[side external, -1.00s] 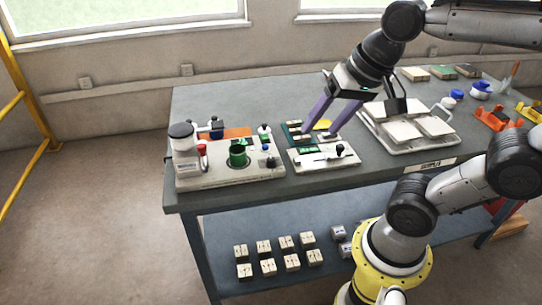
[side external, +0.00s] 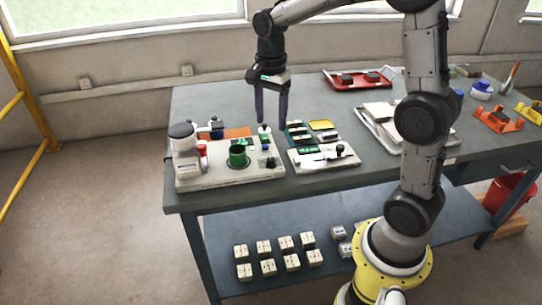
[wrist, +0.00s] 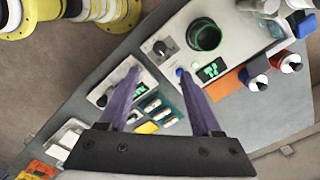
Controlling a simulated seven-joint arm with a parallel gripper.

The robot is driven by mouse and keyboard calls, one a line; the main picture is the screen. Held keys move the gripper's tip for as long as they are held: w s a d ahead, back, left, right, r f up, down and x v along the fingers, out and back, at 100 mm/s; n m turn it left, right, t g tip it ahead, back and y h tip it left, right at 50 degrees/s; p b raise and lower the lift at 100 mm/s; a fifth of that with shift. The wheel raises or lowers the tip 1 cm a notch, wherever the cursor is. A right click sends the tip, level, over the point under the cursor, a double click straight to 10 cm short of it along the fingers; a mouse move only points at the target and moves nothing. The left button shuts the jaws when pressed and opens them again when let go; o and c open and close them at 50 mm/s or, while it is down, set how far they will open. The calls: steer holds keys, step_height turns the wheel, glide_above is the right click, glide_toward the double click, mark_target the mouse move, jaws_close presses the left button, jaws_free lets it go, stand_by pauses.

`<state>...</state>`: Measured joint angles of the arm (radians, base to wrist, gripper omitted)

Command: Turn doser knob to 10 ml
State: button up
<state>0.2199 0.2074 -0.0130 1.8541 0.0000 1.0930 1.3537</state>
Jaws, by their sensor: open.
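The black knob (side external: 270,162) sits at the front right of the white station that holds a dark green cup (side external: 238,155). In the wrist view, the knob (wrist: 160,47) is a dark dial with a pointer-like ridge beside the cup (wrist: 205,36). Its setting is too small to read. A small green display (wrist: 210,70) and a blue button (wrist: 180,72) are near it. My gripper (side external: 271,125) is open and empty, its two purple fingers pointing down above the back right of the station. In the wrist view, the gripper (wrist: 158,72) shows with fingers spread, apart from the knob.
A second white plate (side external: 323,158) with a black knob (side external: 340,148) and green display stands right of the station.

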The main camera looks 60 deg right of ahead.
mark_target(271, 159)
step_height(271, 159, down, 13)
steer(key=shift+r, duration=0.2)
stand_by(0.3)
jaws_close()
